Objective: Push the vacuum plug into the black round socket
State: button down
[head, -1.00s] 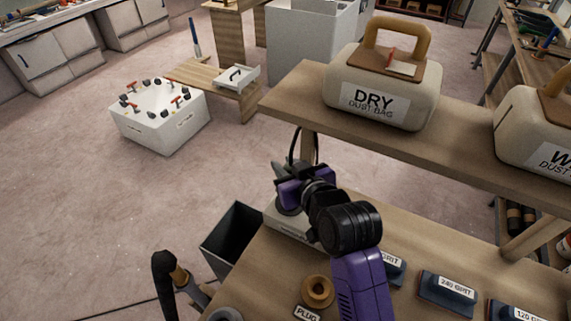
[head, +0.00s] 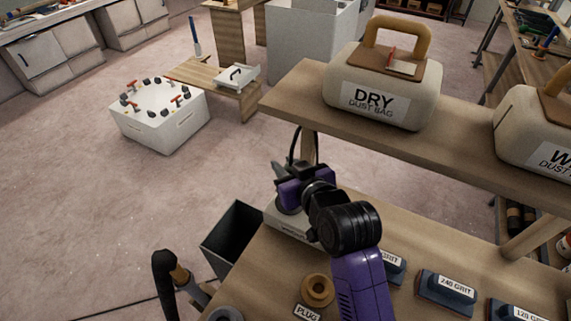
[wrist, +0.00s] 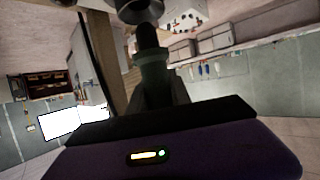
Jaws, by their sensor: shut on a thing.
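My gripper (head: 282,172) is over the far left corner of the bench, beside the upper shelf's post. In the wrist view its fingers are shut on the vacuum plug (wrist: 152,68), a dark cylinder with a dull green collar. The plug's dark tip points at a round, dark-rimmed opening (wrist: 138,10), which looks like the black round socket and is cut off by the top edge. The tip overlaps its lower rim; I cannot tell whether it is inside. In the head view my wrist and gripper hide the plug and most of the socket's place.
A pale labelled box (head: 287,228) sits under my gripper. A brown ring (head: 318,289) lies behind a "PLUG" label (head: 307,313). Sanding blocks (head: 447,292) lie to the right. The shelf with the dry dust bag (head: 383,88) overhangs the bench. A dark bin (head: 232,238) stands left.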

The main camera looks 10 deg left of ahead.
jog(key=shift+f+b, duration=1.15)
jog(key=shift+f, duration=0.7)
jog(key=shift+s+f, duration=0.1)
jog(key=shift+f, duration=0.6)
jog(key=c, duration=1.2)
grip_release()
jog(key=shift+o, duration=0.5)
jog(key=shift+r, duration=0.25)
